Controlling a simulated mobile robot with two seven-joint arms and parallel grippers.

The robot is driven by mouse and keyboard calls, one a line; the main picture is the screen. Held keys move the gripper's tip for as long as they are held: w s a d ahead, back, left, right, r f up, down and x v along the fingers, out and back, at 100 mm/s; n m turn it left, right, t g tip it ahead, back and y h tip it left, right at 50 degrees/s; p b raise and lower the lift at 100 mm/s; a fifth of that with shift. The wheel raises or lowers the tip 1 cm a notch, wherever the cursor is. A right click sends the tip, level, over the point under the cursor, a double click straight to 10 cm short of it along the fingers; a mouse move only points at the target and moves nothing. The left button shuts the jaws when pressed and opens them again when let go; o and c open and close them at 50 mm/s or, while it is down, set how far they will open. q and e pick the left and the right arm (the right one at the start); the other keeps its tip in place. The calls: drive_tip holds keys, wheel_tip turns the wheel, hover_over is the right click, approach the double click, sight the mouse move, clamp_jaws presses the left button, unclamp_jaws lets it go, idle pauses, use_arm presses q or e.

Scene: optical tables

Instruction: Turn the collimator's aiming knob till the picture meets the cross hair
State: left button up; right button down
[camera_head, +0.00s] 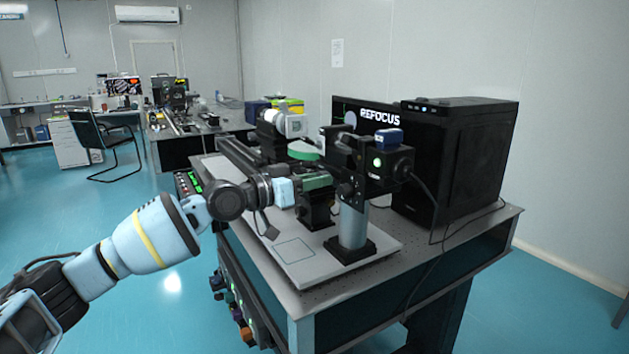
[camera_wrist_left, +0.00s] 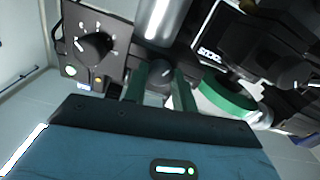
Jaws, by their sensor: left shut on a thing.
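My left gripper (camera_head: 322,183) reaches in from the left over the optical table, and its green fingers also show in the left wrist view (camera_wrist_left: 160,88). They are shut on a small grey round knob (camera_wrist_left: 161,74), one finger on each side. In the head view the gripper and nearby parts hide this knob. The collimator assembly (camera_head: 352,160) stands on a metal post with a black foot. A dark screen marked REFOCUS (camera_head: 380,115) stands behind it, largely blocked. I cannot make out its picture or cross hair. My right gripper is not in view.
A black computer case (camera_head: 455,155) stands at the right of the table (camera_head: 440,268). A black panel with a dial (camera_wrist_left: 97,45) is close to the gripper in the wrist view. A green ring (camera_head: 304,151) and a cable (camera_head: 424,190) are nearby. The pale board's front is clear.

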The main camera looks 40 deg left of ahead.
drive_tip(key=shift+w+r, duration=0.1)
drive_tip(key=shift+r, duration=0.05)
use_arm(q)
drive_tip(key=n+p, duration=0.5)
drive_tip(key=n, duration=0.3)
drive_tip(key=shift+r+n, duration=0.1)
drive_tip(key=shift+n, duration=0.2)
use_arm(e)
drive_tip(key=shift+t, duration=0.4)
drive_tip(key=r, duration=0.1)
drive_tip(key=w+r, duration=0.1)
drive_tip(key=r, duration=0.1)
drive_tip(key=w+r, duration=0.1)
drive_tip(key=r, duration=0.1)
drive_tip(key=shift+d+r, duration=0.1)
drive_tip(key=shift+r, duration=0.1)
use_arm(q)
drive_tip(key=o, duration=1)
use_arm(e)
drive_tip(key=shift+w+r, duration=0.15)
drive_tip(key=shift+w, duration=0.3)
